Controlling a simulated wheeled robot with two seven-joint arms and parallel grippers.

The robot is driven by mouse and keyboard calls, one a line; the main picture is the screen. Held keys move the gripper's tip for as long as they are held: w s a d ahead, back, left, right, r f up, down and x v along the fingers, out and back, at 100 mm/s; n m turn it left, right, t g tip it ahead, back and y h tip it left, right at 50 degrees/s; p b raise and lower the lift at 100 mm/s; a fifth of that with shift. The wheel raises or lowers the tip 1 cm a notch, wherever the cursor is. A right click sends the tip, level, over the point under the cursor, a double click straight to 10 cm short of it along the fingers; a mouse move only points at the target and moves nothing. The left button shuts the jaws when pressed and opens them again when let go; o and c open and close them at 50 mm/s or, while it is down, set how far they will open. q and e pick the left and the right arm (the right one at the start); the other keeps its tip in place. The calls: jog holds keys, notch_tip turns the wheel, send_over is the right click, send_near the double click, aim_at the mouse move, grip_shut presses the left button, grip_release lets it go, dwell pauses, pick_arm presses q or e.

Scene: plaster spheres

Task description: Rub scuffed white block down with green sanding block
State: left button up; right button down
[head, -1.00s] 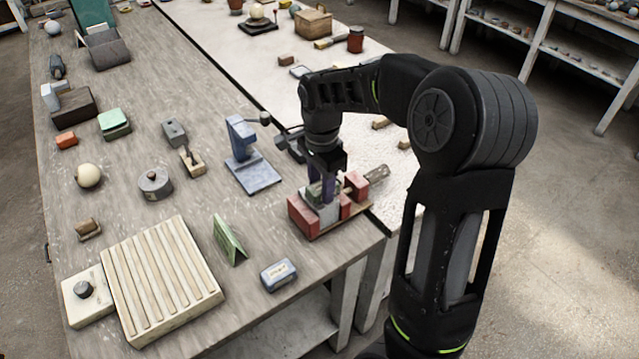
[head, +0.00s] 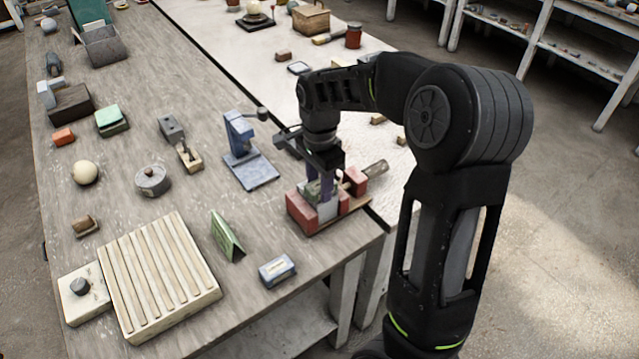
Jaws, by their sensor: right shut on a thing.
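The scuffed white block (head: 327,211) is held between the red jaws of a vise (head: 301,213) near the table's right front corner. My right gripper (head: 326,190) points down just above it. The gripper is shut on a small green piece, which looks like the green sanding block (head: 341,184); the fingers hide most of it. It sits at the top of the white block, but I cannot tell whether the two touch. My left gripper is out of view.
A blue press-like stand (head: 245,157) is left of the vise. A blue-grey box (head: 277,271), a folded green card (head: 227,238) and a ribbed cream board (head: 155,275) lie near the front. Several small tools and blocks lie further left.

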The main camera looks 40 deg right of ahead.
jog(key=shift+d, duration=0.15)
jog(key=shift+d, duration=0.35)
jog(key=shift+d, duration=0.1)
jog(key=shift+d, duration=0.5)
jog(key=shift+a, duration=0.1)
jog(key=shift+s+a+f, duration=0.1)
jog(key=shift+a+f, duration=0.05)
jog(key=shift+a, duration=0.9)
jog(key=shift+a, duration=0.15)
